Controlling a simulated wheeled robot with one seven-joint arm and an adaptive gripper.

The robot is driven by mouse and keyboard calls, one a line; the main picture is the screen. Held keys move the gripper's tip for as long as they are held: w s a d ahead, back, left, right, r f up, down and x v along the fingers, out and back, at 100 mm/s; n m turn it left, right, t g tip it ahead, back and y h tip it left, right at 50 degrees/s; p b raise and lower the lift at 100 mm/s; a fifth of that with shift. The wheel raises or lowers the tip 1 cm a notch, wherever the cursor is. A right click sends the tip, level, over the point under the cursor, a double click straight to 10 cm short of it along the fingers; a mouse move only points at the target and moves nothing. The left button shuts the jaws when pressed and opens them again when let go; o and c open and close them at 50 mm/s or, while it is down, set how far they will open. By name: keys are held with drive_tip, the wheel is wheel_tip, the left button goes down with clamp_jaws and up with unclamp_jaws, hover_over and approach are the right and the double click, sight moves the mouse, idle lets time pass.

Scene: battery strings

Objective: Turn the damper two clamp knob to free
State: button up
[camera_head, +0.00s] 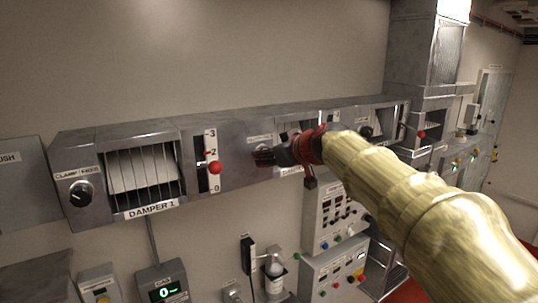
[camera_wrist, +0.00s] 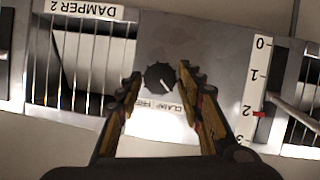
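The damper two clamp knob (camera_wrist: 160,77) is a round black dial with a white pointer line, on a grey panel beside the louvres. Its label, partly washed out by glare, appears upside down in the wrist view. My gripper (camera_wrist: 160,82) is open, with a finger on either side of the knob and clear gaps to it. The DAMPER 2 label (camera_wrist: 86,9) sits at the edge of the louvres (camera_wrist: 82,62).
The damper 1 unit has its own clamp knob (camera_head: 81,193) and a lever with a red ball (camera_head: 215,167). In the wrist view a numbered scale (camera_wrist: 254,95) with a red marker and a metal lever lie right of the knob. Control boxes (camera_head: 335,212) hang below the duct.

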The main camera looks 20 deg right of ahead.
drive_tip(key=c, duration=0.8)
drive_tip(key=shift+o, duration=0.2)
drive_tip(key=shift+b, duration=0.4)
drive_tip(key=m+y+b, duration=0.2)
drive_tip(key=m+b, duration=0.1)
drive_tip(key=m+y+b, duration=0.2)
drive_tip(key=m+b, duration=0.1)
drive_tip(key=b, duration=0.1)
drive_tip(key=d+m+y+b, duration=0.1)
drive_tip(key=m+y+b, duration=0.1)
drive_tip(key=b, duration=0.2)
drive_tip(key=shift+w+f+m+g, duration=0.15)
drive_tip(key=shift+f+m+g, duration=0.15)
drive_tip(key=shift+m+g, duration=0.1)
drive_tip(key=m+y+b, duration=0.2)
drive_tip(key=m+b, duration=0.1)
drive_tip(key=m, duration=0.1)
drive_tip(key=shift+t, duration=0.3)
drive_tip(key=shift+c, duration=0.2)
drive_tip(key=shift+o, duration=0.2)
